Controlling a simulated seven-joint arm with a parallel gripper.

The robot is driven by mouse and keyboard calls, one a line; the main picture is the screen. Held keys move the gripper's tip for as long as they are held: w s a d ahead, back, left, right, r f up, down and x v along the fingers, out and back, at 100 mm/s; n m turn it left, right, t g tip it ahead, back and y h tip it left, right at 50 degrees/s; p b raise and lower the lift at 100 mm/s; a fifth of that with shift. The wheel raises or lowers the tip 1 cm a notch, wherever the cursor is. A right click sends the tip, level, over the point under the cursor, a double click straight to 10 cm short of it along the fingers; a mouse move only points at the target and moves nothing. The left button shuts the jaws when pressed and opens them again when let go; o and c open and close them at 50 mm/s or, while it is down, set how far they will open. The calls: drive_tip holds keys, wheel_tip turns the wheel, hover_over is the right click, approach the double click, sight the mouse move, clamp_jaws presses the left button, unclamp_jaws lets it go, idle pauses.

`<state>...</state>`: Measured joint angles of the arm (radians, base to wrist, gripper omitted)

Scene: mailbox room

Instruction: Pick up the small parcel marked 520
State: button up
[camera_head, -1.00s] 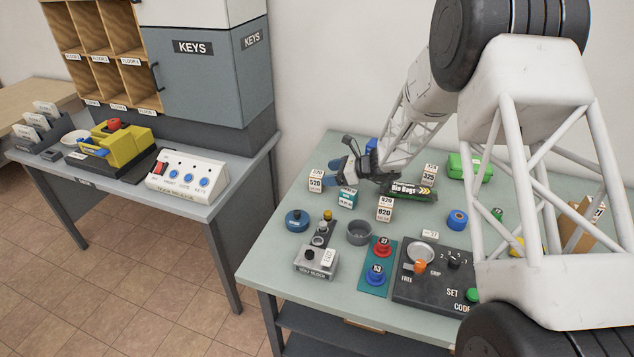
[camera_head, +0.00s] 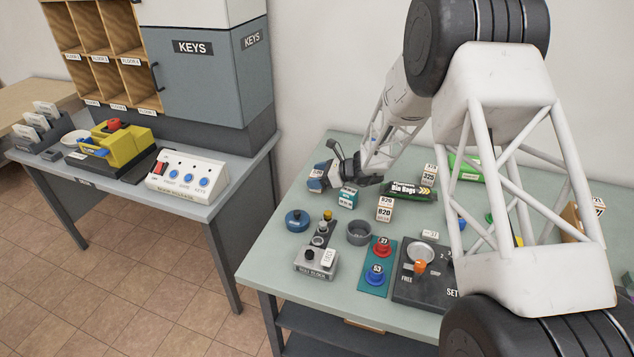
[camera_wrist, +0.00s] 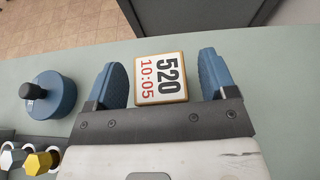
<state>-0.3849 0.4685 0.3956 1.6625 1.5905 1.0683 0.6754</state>
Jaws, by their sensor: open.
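My gripper is open and holds nothing. In the head view my gripper (camera_head: 325,176) is at the far left of the green table (camera_head: 275,245), over the place of the 520 parcel, which it largely hides there.
A teal box (camera_head: 347,198) stands just right of my gripper. A round blue thing with a dark knob (camera_head: 297,219) is nearer the front. A B20 parcel (camera_head: 385,208) and a Bio Bags pack (camera_head: 412,192) stand further right. The table's left edge is close.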

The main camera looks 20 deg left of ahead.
drive_tip(key=shift+c, duration=0.4)
drive_tip(key=c, duration=1)
